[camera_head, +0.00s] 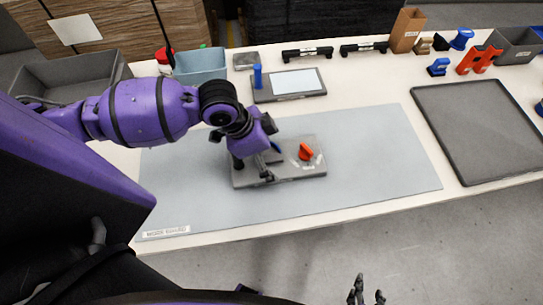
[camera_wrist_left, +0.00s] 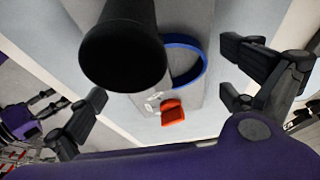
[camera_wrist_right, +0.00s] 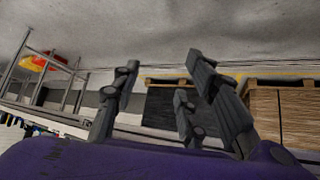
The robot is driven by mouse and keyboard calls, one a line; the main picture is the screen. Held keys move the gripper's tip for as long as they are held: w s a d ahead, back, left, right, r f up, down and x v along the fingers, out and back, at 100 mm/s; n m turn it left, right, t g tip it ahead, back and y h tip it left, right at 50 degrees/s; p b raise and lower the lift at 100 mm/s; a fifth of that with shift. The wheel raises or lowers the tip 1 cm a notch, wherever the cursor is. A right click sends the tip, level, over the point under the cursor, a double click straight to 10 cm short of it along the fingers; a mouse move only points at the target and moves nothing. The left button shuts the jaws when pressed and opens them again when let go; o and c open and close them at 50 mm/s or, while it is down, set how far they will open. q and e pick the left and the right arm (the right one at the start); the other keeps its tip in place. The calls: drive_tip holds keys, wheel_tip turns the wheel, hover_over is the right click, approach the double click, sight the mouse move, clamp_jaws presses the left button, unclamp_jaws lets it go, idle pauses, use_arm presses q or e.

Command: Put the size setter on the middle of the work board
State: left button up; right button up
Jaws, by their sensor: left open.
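The size setter, a grey plate (camera_head: 308,169) with an orange knob (camera_head: 306,152) and a blue part, lies flat on the pale work board (camera_head: 375,150), around its middle. In the left wrist view its orange knob (camera_wrist_left: 172,112), a blue ring (camera_wrist_left: 205,65) and a large black upright cylinder (camera_wrist_left: 125,50) show. My left gripper (camera_head: 253,170) is right over the plate's left part, its fingers apart on either side of the black cylinder. Whether they touch the plate is unclear. My right gripper (camera_head: 366,294) is open and empty at the bottom edge, away from the table; its fingers (camera_wrist_right: 165,75) show apart.
A dark mat (camera_head: 480,125) lies to the right. Red and blue parts (camera_head: 479,60) stand at the back right. The work board's right half is clear.

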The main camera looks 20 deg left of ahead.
use_arm(q)
drive_tip(key=v, duration=1)
drive_tip(key=shift+r+p, duration=0.3)
drive_tip(key=shift+p, duration=0.15)
